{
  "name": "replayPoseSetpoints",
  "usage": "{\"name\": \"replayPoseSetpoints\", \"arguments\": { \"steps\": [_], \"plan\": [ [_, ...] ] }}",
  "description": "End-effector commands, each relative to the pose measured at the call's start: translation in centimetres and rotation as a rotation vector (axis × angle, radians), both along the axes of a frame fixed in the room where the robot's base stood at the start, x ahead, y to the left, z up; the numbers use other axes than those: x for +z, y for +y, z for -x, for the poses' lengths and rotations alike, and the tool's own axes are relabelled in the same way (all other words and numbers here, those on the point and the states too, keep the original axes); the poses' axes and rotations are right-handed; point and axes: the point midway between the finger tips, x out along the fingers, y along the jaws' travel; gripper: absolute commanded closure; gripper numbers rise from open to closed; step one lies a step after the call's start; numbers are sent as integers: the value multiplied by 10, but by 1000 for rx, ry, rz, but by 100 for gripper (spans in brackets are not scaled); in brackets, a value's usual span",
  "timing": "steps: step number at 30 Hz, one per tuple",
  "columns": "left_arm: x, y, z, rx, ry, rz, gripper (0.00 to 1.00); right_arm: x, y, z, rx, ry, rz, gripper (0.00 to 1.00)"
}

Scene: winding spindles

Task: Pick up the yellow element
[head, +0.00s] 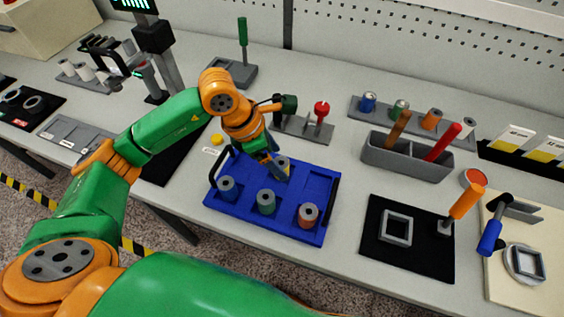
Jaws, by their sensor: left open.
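The yellow element (283,161) is a grey-topped spool in the tray's back part, partly hidden by my gripper. My left gripper (272,168) is open and points down at the yellow element, close to its left side. I cannot tell whether the fingers touch it or stand around it. My right gripper is out of view.
Blue (227,188), green (266,202) and red-orange (308,215) spools stand along the tray's front. A grey holder (408,161) with screwdrivers and a black mat (377,245) with a square frame lie right. A rack of spools (405,119) stands behind.

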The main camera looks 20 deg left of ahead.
Motion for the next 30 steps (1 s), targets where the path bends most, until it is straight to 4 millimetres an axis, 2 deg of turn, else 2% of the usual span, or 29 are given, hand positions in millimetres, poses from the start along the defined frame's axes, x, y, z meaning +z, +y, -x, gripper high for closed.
{"name": "replayPoseSetpoints", "arguments": {
  "steps": [1,5,11,20,21,30],
  "plan": [
    [-5,-3,0,-2,7,2,19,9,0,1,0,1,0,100],
    [-22,-9,-4,-1,3,3,19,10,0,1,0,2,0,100],
    [-25,-10,-5,-2,-1,4,19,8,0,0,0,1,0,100],
    [-25,-10,-5,-2,0,5,97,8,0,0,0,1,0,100],
    [-24,-10,-5,-2,0,5,100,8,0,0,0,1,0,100],
    [-21,-10,-5,-1,-3,5,100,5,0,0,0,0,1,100]
  ]
}}
